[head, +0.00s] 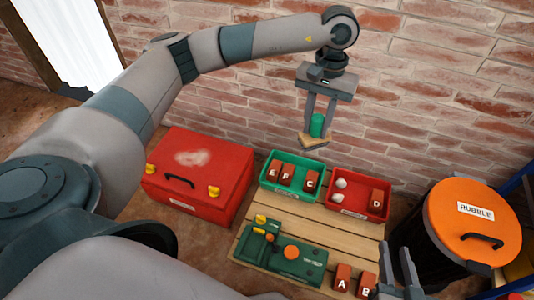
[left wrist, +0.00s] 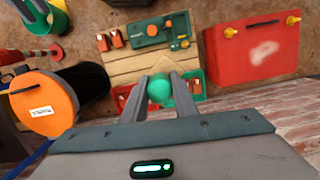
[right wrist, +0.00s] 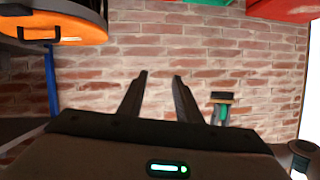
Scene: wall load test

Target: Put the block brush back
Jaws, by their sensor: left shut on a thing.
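My left gripper (head: 317,124) is shut on the green handle of the block brush (head: 316,139), which has a tan wooden block at its lower end. It holds the brush in the air in front of the brick wall, above the green and red bins. In the left wrist view the round green handle (left wrist: 160,88) sits between the fingers. In the right wrist view the brush (right wrist: 223,98) shows to the right of my right gripper. My right gripper (right wrist: 162,76) is open with nothing between its fingers; in the head view it is at the lower right (head: 397,256).
A slatted wooden table (head: 324,227) carries a green bin (head: 292,188) and a red bin (head: 348,211) with lettered blocks, a green tool case (head: 281,253), and blocks A and B. A red box (head: 199,164) stands left, an orange-lidded rubble bin (head: 471,222) right.

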